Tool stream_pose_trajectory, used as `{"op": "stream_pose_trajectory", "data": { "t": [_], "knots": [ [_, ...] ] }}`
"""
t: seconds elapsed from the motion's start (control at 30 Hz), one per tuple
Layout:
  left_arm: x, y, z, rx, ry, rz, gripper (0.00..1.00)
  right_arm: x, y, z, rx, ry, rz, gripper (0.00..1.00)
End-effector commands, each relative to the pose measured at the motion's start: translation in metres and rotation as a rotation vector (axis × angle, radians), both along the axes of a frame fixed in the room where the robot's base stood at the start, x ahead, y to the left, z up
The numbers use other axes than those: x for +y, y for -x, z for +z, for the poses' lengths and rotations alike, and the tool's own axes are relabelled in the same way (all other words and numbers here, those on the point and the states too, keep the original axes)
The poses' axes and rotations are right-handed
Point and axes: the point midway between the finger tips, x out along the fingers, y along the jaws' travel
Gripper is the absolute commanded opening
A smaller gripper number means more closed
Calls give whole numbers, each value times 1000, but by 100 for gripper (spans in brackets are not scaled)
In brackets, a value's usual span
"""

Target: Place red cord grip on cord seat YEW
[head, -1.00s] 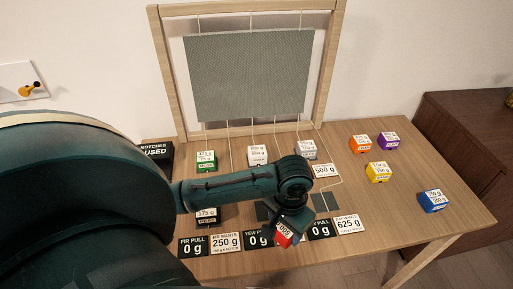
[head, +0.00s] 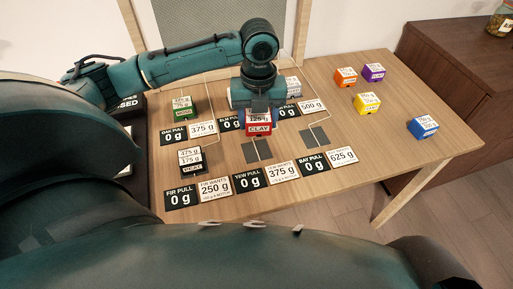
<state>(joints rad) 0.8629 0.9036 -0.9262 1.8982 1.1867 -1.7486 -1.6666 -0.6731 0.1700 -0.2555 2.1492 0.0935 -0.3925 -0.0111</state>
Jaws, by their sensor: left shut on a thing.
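My left gripper (head: 258,106) is shut on the red cord grip (head: 258,126), a red block with a white top label and CLAY on its front. It looks upright, just behind a dark grey square pad (head: 258,153) in the middle column, behind the YEW PULL card (head: 249,180). I take this pad as cord seat YEW; a pale cord crosses it. The pad's face is bare. I cannot tell whether the block touches the table or hangs above it. The gripper hides things behind it. My right gripper is not in view.
A black PEAT block (head: 191,160) stands left of the pad; another bare grey pad (head: 313,138) lies to the right. Green (head: 182,108) and grey (head: 293,87) blocks stand behind. Orange (head: 345,77), purple (head: 373,72), yellow (head: 367,103) and blue (head: 422,127) blocks stand at right.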

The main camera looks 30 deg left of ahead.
Motion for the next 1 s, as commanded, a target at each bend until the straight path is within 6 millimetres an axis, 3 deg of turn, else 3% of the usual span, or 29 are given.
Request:
{"op": "stream_pose_trajectory", "data": {
  "t": [0.2,0.4,0.67,0.9,1.0],
  "knots": [
    [6,-3,0,3,3,-171,29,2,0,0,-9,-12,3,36],
    [6,-2,-33,5,4,-185,29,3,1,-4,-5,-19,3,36],
    [6,-2,-56,3,3,-185,29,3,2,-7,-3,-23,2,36],
    [6,-2,-93,2,3,-184,29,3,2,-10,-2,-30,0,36],
    [6,-2,-96,1,3,-185,29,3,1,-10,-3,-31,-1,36]
  ]
}}
